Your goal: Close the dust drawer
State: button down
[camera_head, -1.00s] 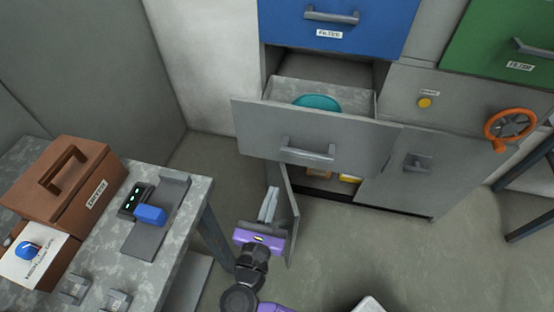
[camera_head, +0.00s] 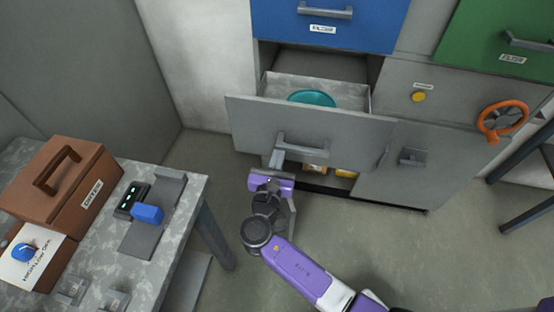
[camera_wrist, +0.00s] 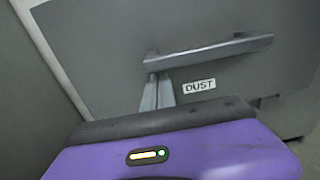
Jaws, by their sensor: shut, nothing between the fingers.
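The dust drawer (camera_head: 340,137) is a grey drawer pulled out below the blue drawer, with a teal round thing (camera_head: 312,98) inside. Its bar handle (camera_head: 303,145) also shows in the wrist view (camera_wrist: 215,50), above a "DUST" label (camera_wrist: 199,87). My gripper (camera_head: 277,158) is shut and empty, in front of the drawer's front near the left end of the handle. In the wrist view, the shut fingertips (camera_wrist: 157,82) overlap the handle's left post; I cannot tell if they touch it. The label is hidden in the head view.
A blue drawer (camera_head: 330,30) sits above. Below, an open compartment holds yellow and orange things (camera_head: 345,173). A table (camera_head: 190,215) with a brown box (camera_head: 60,175) stands at the left. An orange valve wheel (camera_head: 502,120) is at the right. Floor at lower right is clear.

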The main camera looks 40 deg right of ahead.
aim_at(295, 96)
jog(key=shift+w+d, duration=0.15)
jog(key=shift+d, duration=0.1)
jog(key=b+x, duration=0.7)
jog(key=x, duration=1.9)
jog(key=shift+w+d+b, duration=0.3)
jog(key=shift+w+d, duration=0.1)
jog(key=shift+w+d+r, duration=0.1)
jog(key=shift+r, duration=0.15)
jog(key=shift+d, duration=0.1)
jog(key=shift+s+a+f, duration=0.1)
jog(key=shift+s+a, duration=0.2)
jog(key=p+v, duration=0.3)
jog(key=v, duration=1)
jog(key=shift+s+a+f, duration=0.15)
jog(key=shift+s+a, duration=0.1)
jog(key=shift+a, duration=0.1)
